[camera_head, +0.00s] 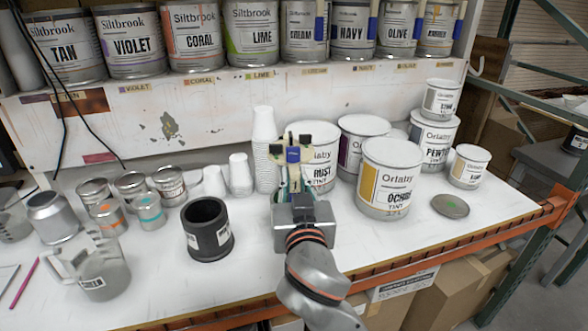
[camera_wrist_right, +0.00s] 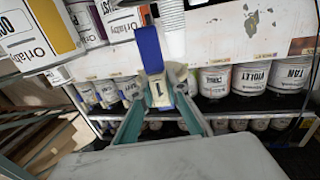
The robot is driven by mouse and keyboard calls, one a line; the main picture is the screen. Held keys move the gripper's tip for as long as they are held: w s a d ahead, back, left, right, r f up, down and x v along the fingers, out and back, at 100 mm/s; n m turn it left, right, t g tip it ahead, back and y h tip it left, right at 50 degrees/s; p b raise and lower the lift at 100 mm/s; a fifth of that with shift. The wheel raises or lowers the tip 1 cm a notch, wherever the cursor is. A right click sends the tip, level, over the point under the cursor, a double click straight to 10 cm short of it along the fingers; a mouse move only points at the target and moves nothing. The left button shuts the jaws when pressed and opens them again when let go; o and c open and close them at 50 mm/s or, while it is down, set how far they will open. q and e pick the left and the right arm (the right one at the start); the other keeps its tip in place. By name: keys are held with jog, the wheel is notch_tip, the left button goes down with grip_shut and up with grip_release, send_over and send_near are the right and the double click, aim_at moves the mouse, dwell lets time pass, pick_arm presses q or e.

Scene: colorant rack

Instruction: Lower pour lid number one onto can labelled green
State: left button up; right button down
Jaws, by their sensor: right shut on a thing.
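My right gripper (camera_head: 294,172) is over the middle of the white bench, shut on the pour lid. The pour lid (camera_wrist_right: 157,88) has a blue strip and a pale tag marked 1 in the wrist view. Its blue part also shows above the fingers in the head view (camera_head: 293,154). I cannot surely pick out a can labelled green. A shelf can (camera_head: 303,14) has a word that may read cream or green, with a blue upright strip beside it. My left gripper is not in view.
Shelf cans include tan (camera_head: 66,52) and lime (camera_head: 251,40). On the bench, a rust can (camera_head: 318,158) stands close behind the gripper and an ochre can (camera_head: 391,178) to its right. A black container (camera_head: 207,232) and a clear jug (camera_head: 97,272) stand left.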

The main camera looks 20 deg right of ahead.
jog(key=shift+f, duration=1.95)
notch_tip(320, 180, down, 2)
jog(key=shift+f+b, duration=0.2)
jog(key=shift+b, duration=0.15)
jog(key=shift+f+b, duration=0.55)
jog(key=shift+f, duration=0.25)
jog(key=shift+f+b, duration=0.3)
jog(key=shift+f, duration=0.1)
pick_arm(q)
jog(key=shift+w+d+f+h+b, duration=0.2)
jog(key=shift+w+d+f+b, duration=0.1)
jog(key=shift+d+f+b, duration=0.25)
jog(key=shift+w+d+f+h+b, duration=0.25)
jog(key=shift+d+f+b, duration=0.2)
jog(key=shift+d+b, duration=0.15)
pick_arm(e)
jog(key=shift+f, duration=1.3)
jog(key=shift+f, duration=0.1)
